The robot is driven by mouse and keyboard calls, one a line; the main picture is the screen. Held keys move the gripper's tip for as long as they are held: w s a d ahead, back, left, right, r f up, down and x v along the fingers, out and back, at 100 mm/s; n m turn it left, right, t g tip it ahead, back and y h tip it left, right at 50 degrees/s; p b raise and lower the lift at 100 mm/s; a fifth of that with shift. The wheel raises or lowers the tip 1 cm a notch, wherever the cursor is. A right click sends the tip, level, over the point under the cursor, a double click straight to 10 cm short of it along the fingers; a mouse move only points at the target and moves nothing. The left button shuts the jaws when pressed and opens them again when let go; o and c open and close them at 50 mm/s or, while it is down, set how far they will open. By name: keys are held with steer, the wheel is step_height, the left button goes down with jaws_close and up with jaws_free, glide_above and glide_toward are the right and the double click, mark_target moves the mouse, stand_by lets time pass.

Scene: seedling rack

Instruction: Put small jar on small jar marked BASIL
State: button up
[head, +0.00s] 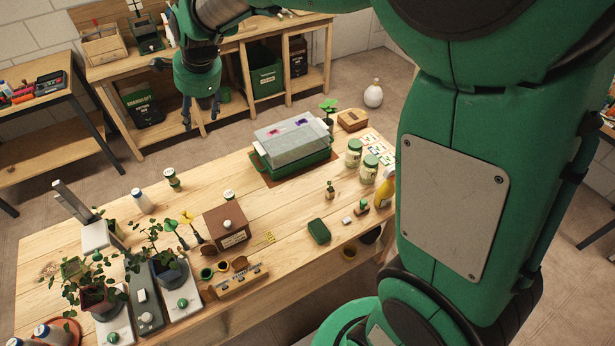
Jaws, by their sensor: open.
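Two pale jars with green lids, a rear jar (354,153) and a front jar (369,169), stand upright on the right part of the wooden table. I cannot read any label, so I cannot tell which jar is marked BASIL. My gripper (201,118) hangs at the upper left with its fingers pointing down. It is open and empty, well apart from all the jars.
A green-based propagator (294,158) with a clear cover stands at the table's back. A brown box (227,226) is near the middle and potted plants (97,295) crowd the left front. A yellow bottle (384,190) stands at the right. Bare wood (285,207) lies between.

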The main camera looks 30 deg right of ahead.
steer(key=s+d+r+n, duration=0.3)
steer(key=s+n, duration=0.1)
steer(key=s, duration=0.5)
steer(key=s+d+r+n, duration=0.3)
steer(key=s+r, duration=0.1)
steer(key=s, duration=0.5)
steer(key=s+d+f+n+h, duration=0.1)
steer(key=s+n, duration=0.3)
steer(key=s, duration=0.5)
steer(key=s+d+f+n+t, duration=0.1)
steer(key=s+d+n, duration=0.3)
steer(key=s, duration=0.6)
steer(key=shift+s+d+f+n+h, duration=0.15)
steer(key=shift+f+n+h, duration=0.05)
steer(key=shift+n+h, duration=0.2)
step_height(320, 180, down, 6)
steer(key=b, duration=0.6)
steer(key=shift+f+b, duration=0.25)
steer(key=shift+b, duration=0.05)
